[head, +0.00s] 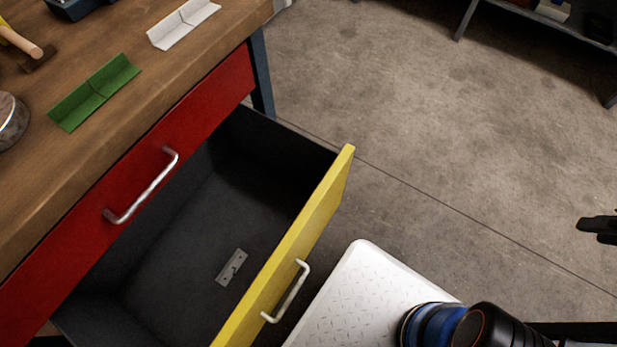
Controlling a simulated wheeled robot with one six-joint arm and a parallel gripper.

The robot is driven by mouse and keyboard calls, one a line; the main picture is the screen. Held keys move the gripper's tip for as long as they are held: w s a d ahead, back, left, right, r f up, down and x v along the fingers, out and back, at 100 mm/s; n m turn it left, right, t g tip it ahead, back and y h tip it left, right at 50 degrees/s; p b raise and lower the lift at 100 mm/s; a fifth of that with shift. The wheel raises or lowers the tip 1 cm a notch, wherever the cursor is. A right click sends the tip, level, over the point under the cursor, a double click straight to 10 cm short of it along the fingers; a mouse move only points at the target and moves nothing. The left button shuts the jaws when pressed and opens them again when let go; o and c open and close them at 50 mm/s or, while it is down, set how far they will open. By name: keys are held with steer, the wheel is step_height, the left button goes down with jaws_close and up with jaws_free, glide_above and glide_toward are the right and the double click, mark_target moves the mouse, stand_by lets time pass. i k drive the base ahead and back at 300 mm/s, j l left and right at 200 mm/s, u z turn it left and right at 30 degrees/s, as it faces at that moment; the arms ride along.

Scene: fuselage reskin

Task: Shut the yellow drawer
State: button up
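The yellow drawer (335,190) is pulled far out from under the workbench. Its yellow front faces right and carries a pale metal bar handle (287,292). Its dark grey inside is open to view, with a small grey metal plate with holes (232,267) lying on the floor of it. What looks like the end of my gripper (597,229) shows as dark fingers at the right edge, well clear of the drawer and not touching it. Most of it is cut off, so its opening is not clear.
A red drawer (150,165) with a metal handle sits shut above. A green angled piece (95,92) and a white one (184,22) lie on the wooden bench top (110,30). A shelf (560,22) stands at top right.

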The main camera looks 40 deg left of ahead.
mark_target(257, 186)
steer(key=i, duration=1.7)
steer(key=i+l+u, duration=0.1)
steer(key=i+u, duration=0.2)
steer(key=i, duration=0.25)
steer(key=i+l+u, duration=0.2)
steer(key=i+u, duration=0.15)
steer(key=i, duration=0.2)
steer(key=u, duration=4.5)
